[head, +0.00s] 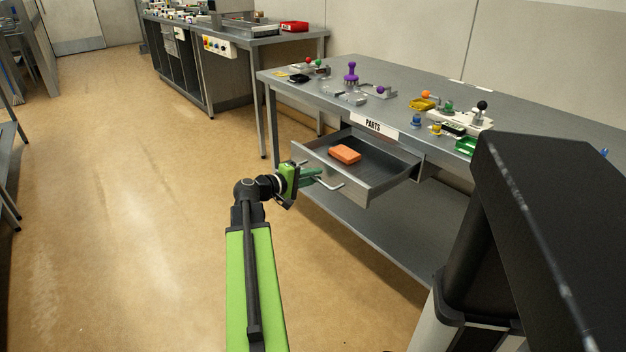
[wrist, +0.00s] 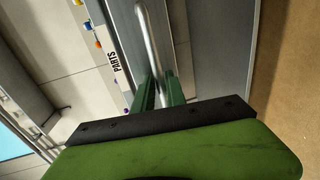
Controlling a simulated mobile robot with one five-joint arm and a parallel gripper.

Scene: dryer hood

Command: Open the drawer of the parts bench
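The parts bench (head: 545,118) is a grey metal table with a PARTS label (head: 373,127) on its front edge; the label also shows in the wrist view (wrist: 115,61). Its drawer (head: 385,165) stands pulled well out below the label. An orange block (head: 345,154) lies inside. The drawer has a pale bar handle (head: 331,185). My gripper (head: 316,175) is at this handle, at the drawer's front. In the wrist view, the green fingers (wrist: 160,88) stand close on both sides of the handle bar (wrist: 147,32) and appear closed on it. The exact finger contact is small to see.
Small coloured knobs and parts, such as a purple one (head: 351,73), stand on the benchtop. A lower shelf (head: 375,235) runs under the drawer. Another bench (head: 270,39) with a red bin (head: 294,27) stands behind. The floor (head: 130,200) at left is clear.

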